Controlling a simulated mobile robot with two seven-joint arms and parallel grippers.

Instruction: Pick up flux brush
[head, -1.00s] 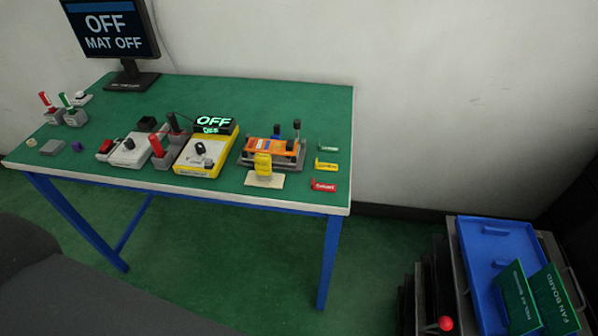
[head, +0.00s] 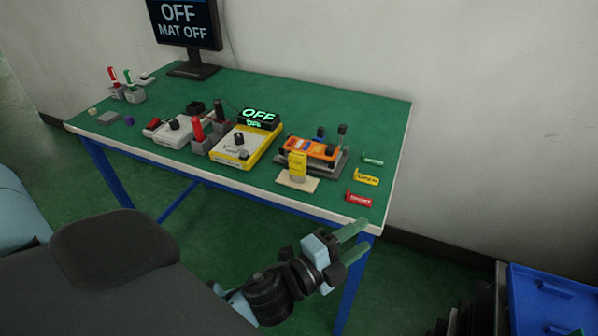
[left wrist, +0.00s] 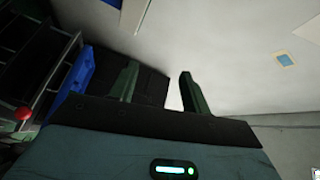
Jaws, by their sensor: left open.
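No object can be surely told as the flux brush. In the head view a red-handled stick (head: 113,75) and a green-handled stick (head: 130,78) stand upright in grey holders at the table's far left; they are too small to identify. My left gripper (head: 355,240) is open and empty, off the front right corner of the green table (head: 330,105), well away from those sticks. In the left wrist view its two green fingers (left wrist: 157,88) are apart with nothing between them. My right gripper is not in view.
A white box (head: 172,132), a yellow box (head: 240,148) with an OFF display, an orange device (head: 310,148) and small coloured tags (head: 367,178) stand on the table. A monitor (head: 185,22) is at the back. A blue tray (head: 550,295) is at lower right.

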